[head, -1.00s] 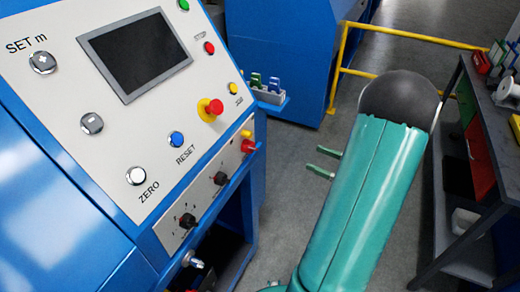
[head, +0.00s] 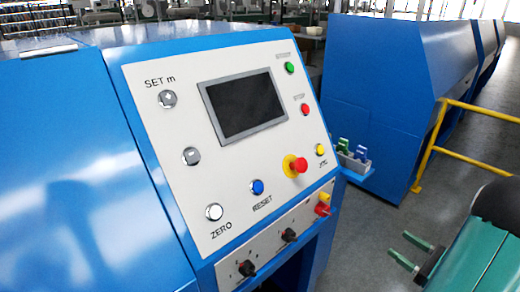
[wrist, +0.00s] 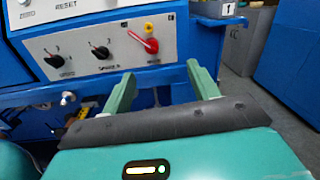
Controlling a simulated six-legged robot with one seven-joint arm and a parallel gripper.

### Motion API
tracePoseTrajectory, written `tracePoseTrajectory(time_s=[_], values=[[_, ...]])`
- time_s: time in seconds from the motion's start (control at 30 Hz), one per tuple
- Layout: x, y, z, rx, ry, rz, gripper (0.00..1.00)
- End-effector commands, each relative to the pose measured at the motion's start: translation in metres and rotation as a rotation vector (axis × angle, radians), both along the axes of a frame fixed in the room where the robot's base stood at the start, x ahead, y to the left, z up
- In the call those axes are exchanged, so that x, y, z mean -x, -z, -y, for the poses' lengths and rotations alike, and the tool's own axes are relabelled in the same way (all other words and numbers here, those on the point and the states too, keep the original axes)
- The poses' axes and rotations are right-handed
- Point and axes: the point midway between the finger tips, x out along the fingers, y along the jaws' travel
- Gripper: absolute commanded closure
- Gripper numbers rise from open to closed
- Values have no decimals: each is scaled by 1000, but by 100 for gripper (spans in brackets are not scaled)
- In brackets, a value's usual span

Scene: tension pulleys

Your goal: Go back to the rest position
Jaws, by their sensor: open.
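My gripper (wrist: 162,88) is open and empty in the wrist view, its two green fingers apart in front of the lower panel of the blue machine. In the head view my gripper (head: 411,257) shows at the lower right, with both green fingers pointing left, clear of the machine. The machine's control panel (head: 165,140) is white, with a dark screen (head: 244,105), a red emergency stop button (head: 296,165) and several coloured buttons. The lower panel (wrist: 75,42) has two black knobs and a red switch handle (wrist: 144,41).
A small tray with green and blue items (head: 352,160) is fixed to the machine's right side. A yellow rail (head: 470,160) and another blue machine (head: 400,80) stand to the right. Grey floor (head: 385,215) is open between the machine and my arm.

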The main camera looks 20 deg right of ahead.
Motion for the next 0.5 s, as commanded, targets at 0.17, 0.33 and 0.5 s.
tracePoseTrajectory(time_s=[0.17,0.33,0.5], values=[[-13,-9,-20,43,-70,-16,40],[-42,-34,-94,222,-323,-75,40],[-49,-52,-181,494,-627,-124,40]])
